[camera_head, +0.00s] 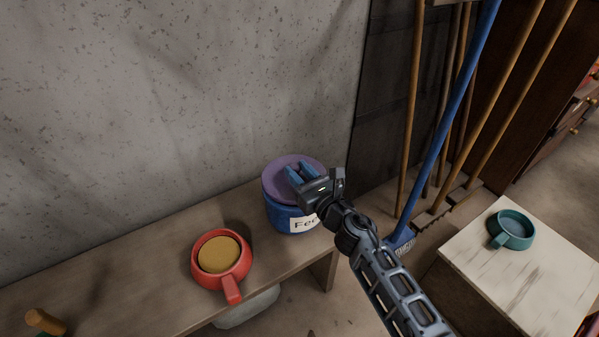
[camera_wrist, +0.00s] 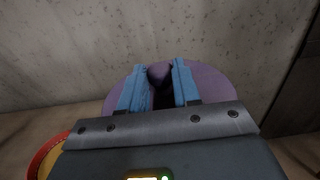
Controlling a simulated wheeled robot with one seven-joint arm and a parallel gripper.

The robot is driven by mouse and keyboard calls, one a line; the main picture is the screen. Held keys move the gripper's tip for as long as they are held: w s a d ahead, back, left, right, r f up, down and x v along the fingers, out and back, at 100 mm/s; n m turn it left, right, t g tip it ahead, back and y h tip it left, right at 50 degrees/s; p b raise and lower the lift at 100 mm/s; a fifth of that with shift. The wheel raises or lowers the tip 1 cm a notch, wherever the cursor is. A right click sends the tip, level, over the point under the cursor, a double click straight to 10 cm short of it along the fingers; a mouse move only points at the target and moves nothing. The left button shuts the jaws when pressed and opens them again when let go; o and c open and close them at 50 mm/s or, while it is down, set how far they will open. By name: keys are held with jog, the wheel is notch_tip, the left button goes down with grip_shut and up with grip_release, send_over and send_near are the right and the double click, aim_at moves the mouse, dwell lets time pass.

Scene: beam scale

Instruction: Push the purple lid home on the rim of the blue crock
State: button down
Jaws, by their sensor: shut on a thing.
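The blue crock (camera_head: 284,217) stands on the wooden bench near its right end, with a white label on its front. The purple lid (camera_head: 277,182) lies on top of the crock's rim. From these views I cannot tell whether it is fully seated. My gripper (camera_head: 299,173) is above the lid, its blue fingers shut on the lid's knob. The wrist view shows the purple knob (camera_wrist: 159,73) between the two fingers (camera_wrist: 158,88), with the lid (camera_wrist: 212,85) spreading behind. The gripper hides part of the lid's right side and the near rim.
A red pan (camera_head: 233,283) with yellow-brown contents sits on the bench (camera_head: 165,290) left of the crock. A concrete wall rises behind. Long-handled tools, one a blue broom (camera_head: 440,120), lean at the right. A teal dish (camera_head: 513,230) stands on a pale-topped box (camera_head: 490,275).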

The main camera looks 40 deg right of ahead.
jog(key=shift+f+b, duration=0.8)
jog(key=shift+f, duration=0.05)
jog(key=c, duration=0.7)
grip_release()
jog(key=shift+c, duration=0.2)
jog(key=s+a, duration=0.1)
jog(key=s, duration=0.6)
jog(key=shift+s+a+b, duration=0.25)
jog(key=shift+s+b, duration=0.05)
